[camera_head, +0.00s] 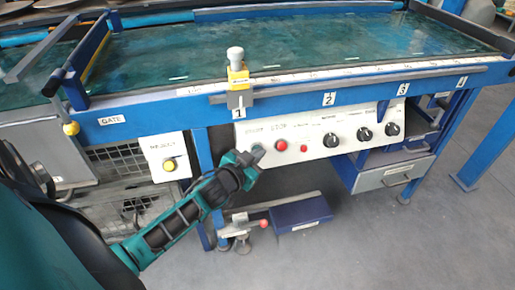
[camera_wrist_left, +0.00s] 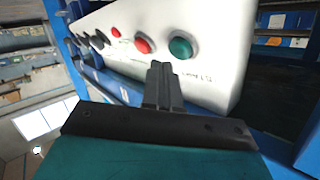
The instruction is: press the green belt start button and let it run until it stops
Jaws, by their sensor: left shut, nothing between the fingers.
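The green button (camera_wrist_left: 181,48) is on the white control panel, beside a red button (camera_wrist_left: 143,45) in the left wrist view. In the head view the panel (camera_head: 310,148) runs along the front of the belt table, and the red button (camera_head: 281,146) shows there. My left gripper (camera_head: 256,152) hides the green button in the head view. Its fingers (camera_wrist_left: 161,72) are shut and empty, pointing at the panel just below and beside the green button. Contact with the button cannot be told. The belt (camera_head: 300,40) is a green surface on the blue table. My right gripper is out of view.
Black knobs (camera_head: 331,140) and a small red button (camera_head: 304,149) sit further right on the panel. A yellow reject button (camera_head: 169,165) is to the left.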

